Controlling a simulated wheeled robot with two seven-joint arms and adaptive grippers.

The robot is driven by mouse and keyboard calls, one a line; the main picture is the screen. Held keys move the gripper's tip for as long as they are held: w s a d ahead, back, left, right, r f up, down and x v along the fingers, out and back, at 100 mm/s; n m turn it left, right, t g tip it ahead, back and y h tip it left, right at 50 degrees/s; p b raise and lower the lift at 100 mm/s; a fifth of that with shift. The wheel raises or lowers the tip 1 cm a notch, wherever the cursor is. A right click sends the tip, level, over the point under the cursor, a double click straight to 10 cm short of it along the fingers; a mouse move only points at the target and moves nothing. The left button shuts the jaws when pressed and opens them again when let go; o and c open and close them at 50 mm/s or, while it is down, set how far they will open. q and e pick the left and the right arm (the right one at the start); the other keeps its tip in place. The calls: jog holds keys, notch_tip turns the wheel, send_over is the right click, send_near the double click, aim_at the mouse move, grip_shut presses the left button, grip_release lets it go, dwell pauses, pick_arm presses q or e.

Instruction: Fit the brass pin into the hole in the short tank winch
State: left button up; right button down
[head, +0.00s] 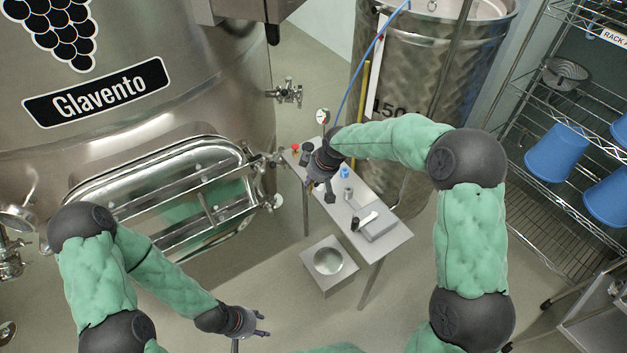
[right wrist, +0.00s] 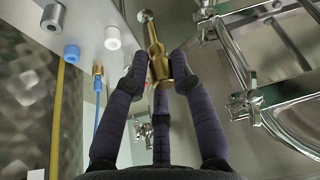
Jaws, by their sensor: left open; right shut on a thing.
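My right gripper (head: 325,190) is above the far part of the narrow steel table (head: 398,236). In the right wrist view its fingers (right wrist: 160,78) are shut on the brass pin (right wrist: 155,48). The pin has a wide brass body and a thinner stem, with a pale round shape at its far end. In the head view the gripper hides the pin. My left gripper (head: 258,324) is open and empty, low at the bottom centre, away from the table. I cannot make out the winch or its hole in either view.
Small items stand on the table, including a blue-capped piece (head: 344,172), a steel cylinder (head: 348,194) and a grey box (head: 379,226). A low stand (head: 310,260) is in front. The large Glavento vat (head: 200,60) is left, the 150 tank (head: 440,60) behind, the wire rack (head: 530,110) right.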

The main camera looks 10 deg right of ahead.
jog(key=shift+r+p, duration=1.2)
jog(key=shift+r, duration=0.75)
pick_arm(q)
notch_tip(320, 180, up, 2)
jog(key=shift+r, duration=0.25)
jog(key=shift+f, duration=0.1)
pick_arm(e)
jog(key=shift+f, duration=0.1)
